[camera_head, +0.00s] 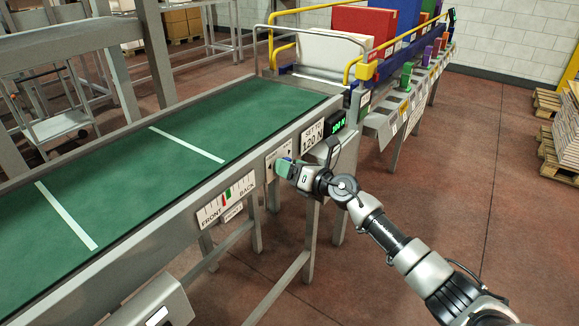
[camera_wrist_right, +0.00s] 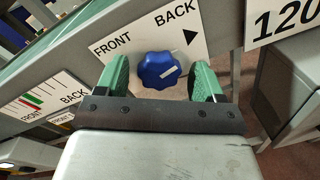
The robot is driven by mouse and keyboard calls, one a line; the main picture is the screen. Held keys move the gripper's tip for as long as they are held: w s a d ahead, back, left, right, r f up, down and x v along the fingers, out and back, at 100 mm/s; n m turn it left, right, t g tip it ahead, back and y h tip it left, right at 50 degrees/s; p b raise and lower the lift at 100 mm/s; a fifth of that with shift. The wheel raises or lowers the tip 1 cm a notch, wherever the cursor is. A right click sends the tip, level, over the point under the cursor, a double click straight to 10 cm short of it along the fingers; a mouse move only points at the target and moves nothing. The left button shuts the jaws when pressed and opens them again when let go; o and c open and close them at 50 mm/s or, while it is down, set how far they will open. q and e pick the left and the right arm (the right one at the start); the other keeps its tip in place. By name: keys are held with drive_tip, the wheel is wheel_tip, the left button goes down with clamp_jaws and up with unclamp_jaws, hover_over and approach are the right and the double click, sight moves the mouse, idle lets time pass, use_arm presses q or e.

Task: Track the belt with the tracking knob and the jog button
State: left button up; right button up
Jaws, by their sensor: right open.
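The green belt (camera_head: 150,150), with two white cross stripes in view, runs along the conveyor at left. The blue tracking knob (camera_wrist_right: 158,69) has a white pointer line and sits on a FRONT/BACK plate. My right gripper (camera_head: 285,168) is at the conveyor's side rail; its green fingers (camera_wrist_right: 160,80) are open, one on each side of the knob, apart from it as far as I can tell. I cannot make out the jog button. My left gripper is not in view.
A SET TO 120 N sign (camera_head: 312,136) and a lit green display (camera_head: 339,123) are on the rail. Yellow guard rails (camera_head: 362,66) and coloured bins (camera_head: 350,25) stand beyond. Pallets (camera_head: 560,160) are at right.

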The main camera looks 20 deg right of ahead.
drive_tip(key=v, duration=1)
drive_tip(key=shift+s+d, duration=0.15)
drive_tip(key=shift+d, duration=0.05)
